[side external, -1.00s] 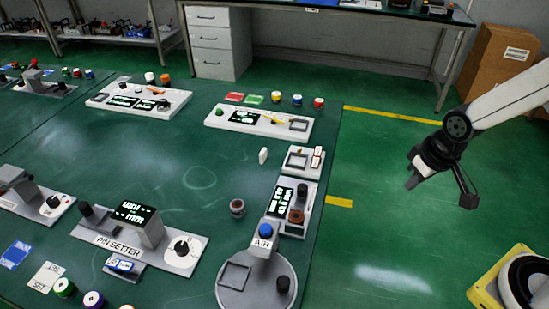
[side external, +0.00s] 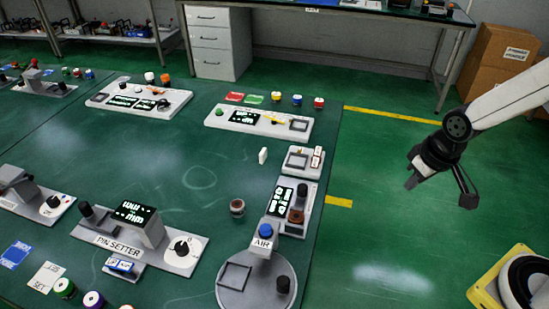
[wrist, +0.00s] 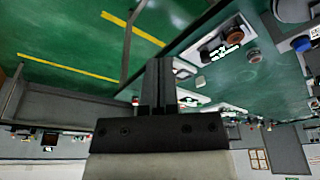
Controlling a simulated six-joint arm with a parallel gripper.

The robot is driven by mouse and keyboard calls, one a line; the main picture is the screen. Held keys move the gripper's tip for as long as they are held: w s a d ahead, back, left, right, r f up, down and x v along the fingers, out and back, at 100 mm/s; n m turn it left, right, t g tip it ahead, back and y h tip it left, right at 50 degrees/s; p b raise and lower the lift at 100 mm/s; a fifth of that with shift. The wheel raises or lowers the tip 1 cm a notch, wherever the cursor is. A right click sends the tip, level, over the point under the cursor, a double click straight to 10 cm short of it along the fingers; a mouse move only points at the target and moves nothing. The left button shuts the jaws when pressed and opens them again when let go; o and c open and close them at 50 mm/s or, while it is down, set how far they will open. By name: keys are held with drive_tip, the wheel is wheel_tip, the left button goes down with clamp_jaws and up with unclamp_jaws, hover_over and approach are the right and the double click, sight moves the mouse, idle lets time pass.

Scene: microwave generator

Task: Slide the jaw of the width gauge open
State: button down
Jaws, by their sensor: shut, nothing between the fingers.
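My gripper (side external: 411,183) hangs in the air to the right of the green bench, apart from every device. In the wrist view its fingers (wrist: 158,82) are together with nothing between them. No label reading width gauge is legible, so I cannot tell which device it is. Candidates with a lit display are the grey unit with a black post and brown knob (side external: 297,216) at the bench's right edge, the white unit with a yellow piece (side external: 214,119) behind it, and the white unit (side external: 178,97) at the back left. No jaw can be made out clearly.
A small white tray (side external: 292,164), a white upright piece (side external: 263,156) and a brown-topped jar (side external: 237,207) are near the bench's right side. The middle of the bench (side external: 170,165) is clear.

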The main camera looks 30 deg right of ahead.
idle(0.3)
drive_tip(key=c, duration=0.7)
unclamp_jaws()
drive_tip(key=shift+w, duration=0.1)
drive_tip(key=o, duration=0.4)
drive_tip(key=shift+w+a, duration=0.1)
drive_tip(key=shift+w, duration=0.15)
drive_tip(key=w+a+f+g, duration=0.1)
drive_tip(key=w+a+f, duration=0.1)
drive_tip(key=w, duration=0.9)
drive_tip(key=shift+a+n, duration=0.3)
drive_tip(key=shift+a, duration=0.5)
drive_tip(key=g, duration=0.2)
hover_over(303, 186)
drive_tip(key=shift+n, duration=0.3)
drive_tip(key=f, duration=0.7)
drive_tip(key=shift+s+d+f, duration=0.1)
drive_tip(key=shift+s+d, duration=0.15)
drive_tip(key=shift+w+a+f, duration=0.3)
drive_tip(key=shift+f, duration=0.1)
drive_tip(key=shift+f, duration=3.9)
